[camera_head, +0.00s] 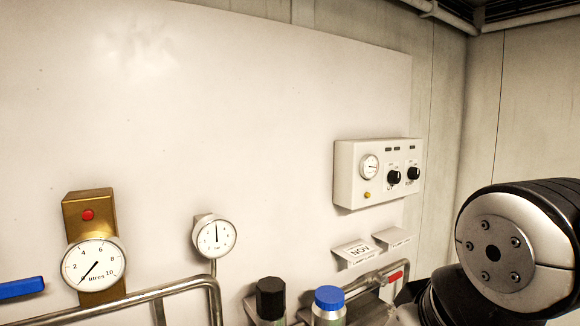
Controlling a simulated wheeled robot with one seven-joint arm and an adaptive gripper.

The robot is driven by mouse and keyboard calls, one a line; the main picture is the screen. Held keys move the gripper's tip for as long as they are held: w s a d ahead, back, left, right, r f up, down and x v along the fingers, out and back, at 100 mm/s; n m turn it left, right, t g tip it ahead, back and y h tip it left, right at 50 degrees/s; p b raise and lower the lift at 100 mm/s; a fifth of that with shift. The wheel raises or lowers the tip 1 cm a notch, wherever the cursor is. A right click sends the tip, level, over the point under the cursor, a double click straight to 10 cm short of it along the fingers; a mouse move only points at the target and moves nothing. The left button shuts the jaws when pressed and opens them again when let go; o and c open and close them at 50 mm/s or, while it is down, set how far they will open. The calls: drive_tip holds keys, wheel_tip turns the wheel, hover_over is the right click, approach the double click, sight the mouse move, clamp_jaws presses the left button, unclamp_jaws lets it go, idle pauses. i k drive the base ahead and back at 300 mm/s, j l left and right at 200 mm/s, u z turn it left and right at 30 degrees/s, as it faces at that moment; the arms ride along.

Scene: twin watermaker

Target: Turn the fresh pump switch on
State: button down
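A white control box (345,176) is fixed to the wall panel at the right. It carries a small round gauge (369,167), a yellow button (367,195) and two black rotary knobs, the left knob (393,177) and the right knob (413,174). Small dark indicators sit above the knobs. The lettering is too small to tell which knob is the fresh pump switch or how each is set. My arm shows at the lower right, in front of and below the box, apart from it in the picture. My gripper is not visible.
A brass unit with a red button (88,214) and large gauge (93,264) stands lower left. A smaller gauge (215,236), metal pipes (170,289), a black-capped bottle (270,298) and a blue-capped bottle (329,300) line the bottom. Wall left of the box is bare.

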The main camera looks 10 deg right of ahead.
sight(413, 173)
drive_tip(key=l+z, duration=0.1)
drive_tip(key=z, duration=0.75)
drive_tip(key=l+z, duration=0.15)
drive_tip(key=z, duration=0.65)
drive_tip(key=i+l+z, duration=0.15)
drive_tip(key=i, duration=0.3)
